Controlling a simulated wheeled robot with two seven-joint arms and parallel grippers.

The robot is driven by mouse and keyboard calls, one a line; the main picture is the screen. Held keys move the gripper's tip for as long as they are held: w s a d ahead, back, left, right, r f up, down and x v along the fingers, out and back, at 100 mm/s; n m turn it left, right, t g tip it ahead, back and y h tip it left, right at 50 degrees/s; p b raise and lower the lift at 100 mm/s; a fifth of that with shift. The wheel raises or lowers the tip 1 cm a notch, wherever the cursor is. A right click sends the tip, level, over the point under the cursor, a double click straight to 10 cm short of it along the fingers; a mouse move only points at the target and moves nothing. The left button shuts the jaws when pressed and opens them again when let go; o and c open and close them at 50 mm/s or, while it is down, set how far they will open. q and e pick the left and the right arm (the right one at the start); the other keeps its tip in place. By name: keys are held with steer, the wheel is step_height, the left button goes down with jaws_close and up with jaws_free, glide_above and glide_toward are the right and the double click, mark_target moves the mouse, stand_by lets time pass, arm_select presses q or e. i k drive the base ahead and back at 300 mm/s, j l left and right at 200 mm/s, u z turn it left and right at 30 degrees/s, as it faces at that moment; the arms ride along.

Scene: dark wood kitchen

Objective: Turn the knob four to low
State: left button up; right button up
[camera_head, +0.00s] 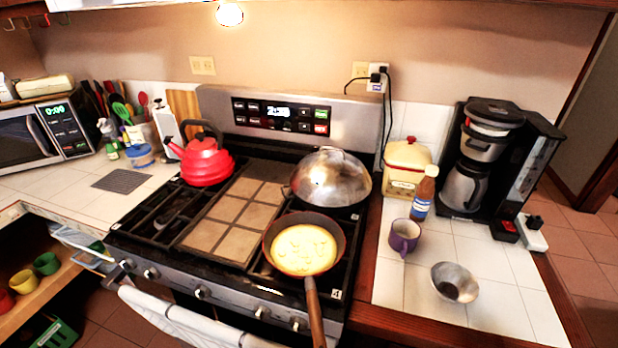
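The stove (190,268) stands in the middle of the view, with several knobs along its front panel. The rightmost knob (298,324) is below the front right burner, left of the pan handle. Another knob (263,313) sits just left of it, and a middle knob (202,292) is further left. Two more knobs are at the left end, including the leftmost one (127,264). A small label (336,294) that seems to read 4 is at the front right burner's corner. Knob settings are too small to read. Neither of my grippers is in view.
A frying pan (269,250) with yellow food is on the front right burner; its wooden handle (313,315) sticks out over the front edge. A domed lid (331,177) is behind it, a red kettle (207,163) back left. A white towel (180,318) hangs below the knobs.

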mark_target(297, 323)
steer(key=j, duration=0.5)
steer(key=i+j, duration=0.15)
steer(key=j, duration=0.35)
steer(key=z, duration=0.75)
steer(key=k+l+z, duration=0.1)
steer(key=l, duration=0.25)
steer(key=k+l, duration=0.25)
steer(key=k+l+z, duration=0.15)
steer(key=l, duration=0.3)
steer(key=k+l, duration=0.15)
steer(key=l, duration=0.2)
steer(key=k+l+z, duration=0.15)
steer(key=l, duration=0.2)
